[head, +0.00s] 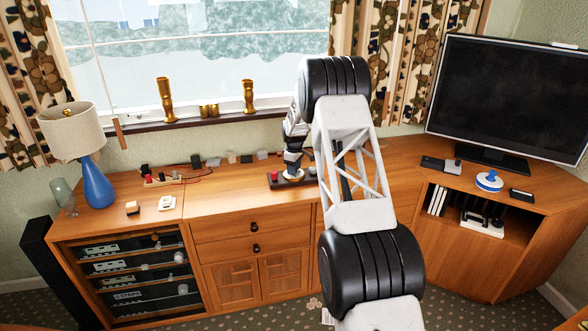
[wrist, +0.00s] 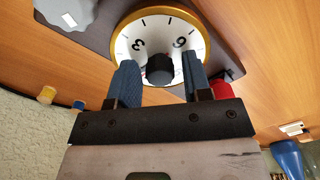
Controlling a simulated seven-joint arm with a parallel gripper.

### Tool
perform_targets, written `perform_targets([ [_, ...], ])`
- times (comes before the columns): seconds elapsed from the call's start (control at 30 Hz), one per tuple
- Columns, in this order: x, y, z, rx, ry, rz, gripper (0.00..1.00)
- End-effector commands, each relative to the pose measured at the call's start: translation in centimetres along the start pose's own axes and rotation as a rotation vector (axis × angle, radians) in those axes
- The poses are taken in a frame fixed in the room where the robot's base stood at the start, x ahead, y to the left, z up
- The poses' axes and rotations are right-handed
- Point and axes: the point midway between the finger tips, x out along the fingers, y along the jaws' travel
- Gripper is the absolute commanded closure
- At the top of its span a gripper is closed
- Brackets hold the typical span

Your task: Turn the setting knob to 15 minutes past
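The setting knob (wrist: 160,68) is a small black cylinder at the centre of a white dial (wrist: 137,28) with tick marks and a gold rim. The numerals 3 and 6 show on the dial. The dial's lower part and any pointer on the knob are hidden. My gripper (wrist: 160,66) is open, with one blue finger on each side of the knob and a visible gap on both sides. In the head view my gripper (head: 293,160) is above the dial on its dark base (head: 308,181); the knob is hidden there.
A red part (wrist: 221,89) sits on the base beside the right finger. A grey knob-like part (wrist: 68,12) is at upper left. The base stands on a wooden cabinet (head: 225,193). A blue lamp (head: 97,185) is at left, a television (head: 508,95) at right.

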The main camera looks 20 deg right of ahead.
Motion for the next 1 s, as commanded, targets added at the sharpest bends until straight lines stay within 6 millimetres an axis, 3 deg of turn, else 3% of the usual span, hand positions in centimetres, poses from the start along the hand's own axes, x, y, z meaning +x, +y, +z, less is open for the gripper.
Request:
perform_targets([
  [0.03,0.00,0.00,0.00,0.000,0.000,0.000,0.63],
  [0.27,-0.01,0.00,0.00,0.000,0.000,0.000,0.95],
  [0.67,-0.08,0.00,-0.01,0.057,0.000,0.000,0.95],
  [1.0,-0.06,-0.03,-0.03,0.267,0.000,0.000,0.95],
])
